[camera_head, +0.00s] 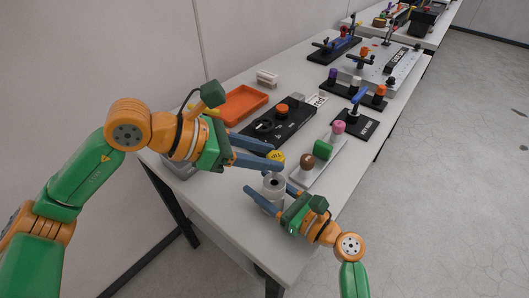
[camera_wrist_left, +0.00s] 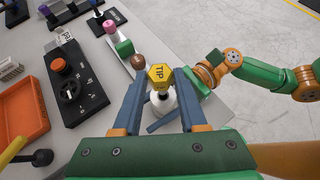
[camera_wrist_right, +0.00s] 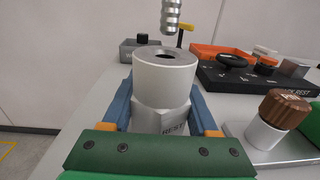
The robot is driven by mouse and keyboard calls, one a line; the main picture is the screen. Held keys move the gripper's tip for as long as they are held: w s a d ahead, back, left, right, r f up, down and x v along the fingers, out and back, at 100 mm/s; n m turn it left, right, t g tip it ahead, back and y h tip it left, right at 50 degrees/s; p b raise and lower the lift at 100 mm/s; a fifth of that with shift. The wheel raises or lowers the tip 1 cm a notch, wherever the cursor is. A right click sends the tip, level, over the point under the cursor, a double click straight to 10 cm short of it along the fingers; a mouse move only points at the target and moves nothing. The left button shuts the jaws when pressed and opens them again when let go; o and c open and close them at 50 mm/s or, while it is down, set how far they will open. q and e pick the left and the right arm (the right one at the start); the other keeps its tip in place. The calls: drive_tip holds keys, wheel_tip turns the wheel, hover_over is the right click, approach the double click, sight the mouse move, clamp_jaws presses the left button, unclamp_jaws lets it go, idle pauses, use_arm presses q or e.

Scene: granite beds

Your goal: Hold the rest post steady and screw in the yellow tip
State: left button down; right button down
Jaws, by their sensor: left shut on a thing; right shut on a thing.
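The yellow tip (camera_head: 276,156) is a hex-shaped cap marked TIP, held between the fingers of my left gripper (camera_wrist_left: 160,82). In the left wrist view the tip (camera_wrist_left: 160,74) sits above the pale post. The rest post (camera_head: 274,181) is a silver cylinder with a hole in its top and REST lettered on its lower block. My right gripper (camera_wrist_right: 162,112) is shut around the lower part of the post (camera_wrist_right: 163,72), one finger on each side. The tip's threaded shank (camera_wrist_right: 172,18) hangs above the hole, apart from it and slightly right in the right wrist view.
A pale tray (camera_head: 309,181) beside the post carries brown, green and pink knobbed pieces. A black box (camera_head: 272,133) with an orange knob and an orange tray (camera_head: 242,104) lie farther back. More fixtures stand along the table. The table's front edge is close to the post.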

sight(265, 178)
use_arm(q)
drive_tip(key=shift+f, duration=2.1)
drive_tip(key=m+g, duration=0.3)
drive_tip(key=shift+w+m+g+h, duration=0.4)
drive_tip(key=shift+w+m+g+y, duration=0.2)
drive_tip(key=shift+m+g+y, duration=0.05)
drive_tip(key=shift+m+g, duration=1.05)
drive_tip(key=shift+w+m+g+y, duration=0.15)
drive_tip(key=shift+m+g+y, duration=0.1)
drive_tip(key=shift+m+g, duration=1.05)
drive_tip(key=shift+c, duration=1.9)
unclamp_jaws()
drive_tip(key=shift+f+t, duration=0.1)
drive_tip(key=shift+t, duration=0.3)
